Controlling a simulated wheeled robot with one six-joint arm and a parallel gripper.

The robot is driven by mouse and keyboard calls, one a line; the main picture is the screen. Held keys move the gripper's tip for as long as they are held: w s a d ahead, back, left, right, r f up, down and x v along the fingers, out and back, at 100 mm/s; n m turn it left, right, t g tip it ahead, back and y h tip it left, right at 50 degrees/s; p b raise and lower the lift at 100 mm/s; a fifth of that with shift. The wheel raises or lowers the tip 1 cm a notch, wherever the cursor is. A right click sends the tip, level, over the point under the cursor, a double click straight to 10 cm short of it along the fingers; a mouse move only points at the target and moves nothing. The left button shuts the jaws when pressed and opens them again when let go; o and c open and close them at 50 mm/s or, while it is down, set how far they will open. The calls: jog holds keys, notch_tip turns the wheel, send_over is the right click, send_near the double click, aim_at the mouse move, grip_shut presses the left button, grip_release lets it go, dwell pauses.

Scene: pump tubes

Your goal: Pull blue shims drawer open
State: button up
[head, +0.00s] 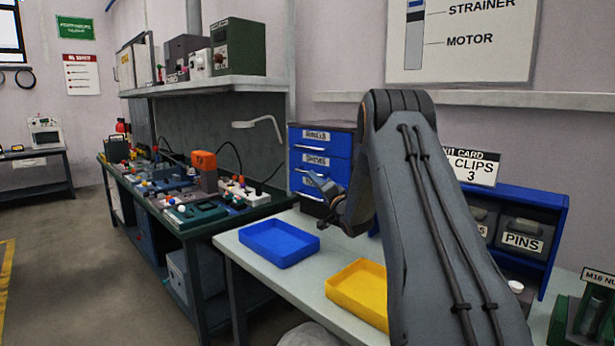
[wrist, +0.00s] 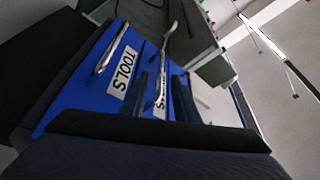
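The blue drawer cabinet (head: 345,150) stands at the back of the light worktop. Its middle drawer (head: 325,168) bears a label that seems to read SHIMS and looks closed. In the wrist view the picture is turned; the shims drawer's pale handle (wrist: 166,42) lies beyond my gripper (wrist: 163,88), with its label partly hidden between the fingers. The fingers stand apart with nothing visibly held. In the head view my gripper (head: 322,186) is in front of the cabinet's lower drawers. Contact with the handle cannot be told.
The TOOLS drawer (wrist: 118,72) is beside the shims drawer. A blue tray (head: 279,243) and a yellow tray (head: 360,290) lie on the worktop (head: 300,285). A blue rack with a PINS bin (head: 523,241) stands to the right. A cluttered green bench (head: 190,225) is left.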

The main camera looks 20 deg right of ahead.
jog(key=p+x, duration=0.1)
jog(key=x, duration=0.5)
jog(key=shift+w+r, duration=0.1)
jog(key=shift+w, duration=0.3)
grip_shut()
